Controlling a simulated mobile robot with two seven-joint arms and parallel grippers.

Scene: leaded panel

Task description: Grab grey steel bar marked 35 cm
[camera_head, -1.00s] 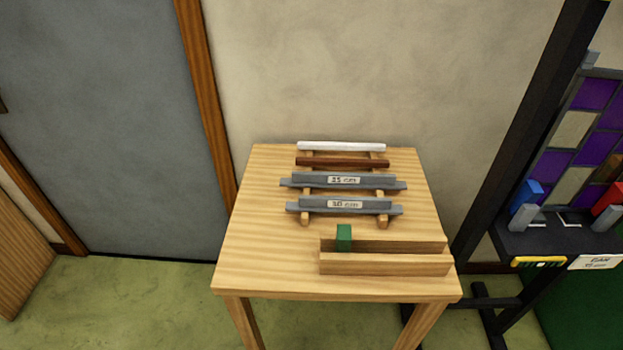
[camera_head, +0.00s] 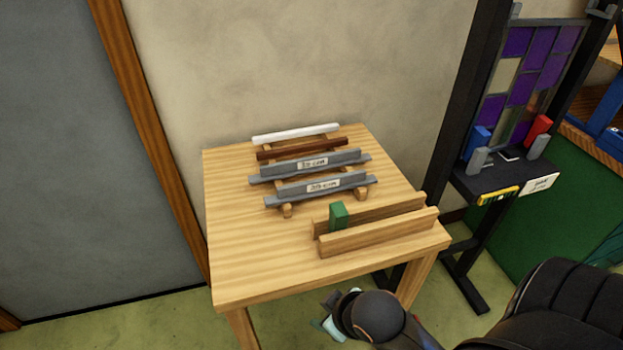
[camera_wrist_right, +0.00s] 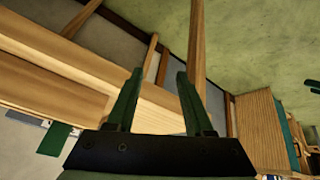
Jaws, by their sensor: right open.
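Two grey steel bars lie across a wooden rack on the table. The farther grey bar (camera_head: 335,160) carries a label that seems to read 35 cm, though it is blurred now. The nearer grey bar (camera_head: 338,185) has a label that looks like 30 cm. My right gripper (camera_head: 330,313) is in front of the table's near edge, well apart from both bars. In the right wrist view its two fingers (camera_wrist_right: 158,85) are spread with nothing between them. My left gripper is not in view.
A brown bar (camera_head: 300,149) and a white bar (camera_head: 295,133) lie behind the grey ones. A wooden trough (camera_head: 380,231) with a green block (camera_head: 338,214) stands in front of the rack. The table's left side (camera_head: 232,235) is clear. A black stand (camera_head: 470,190) rises at right.

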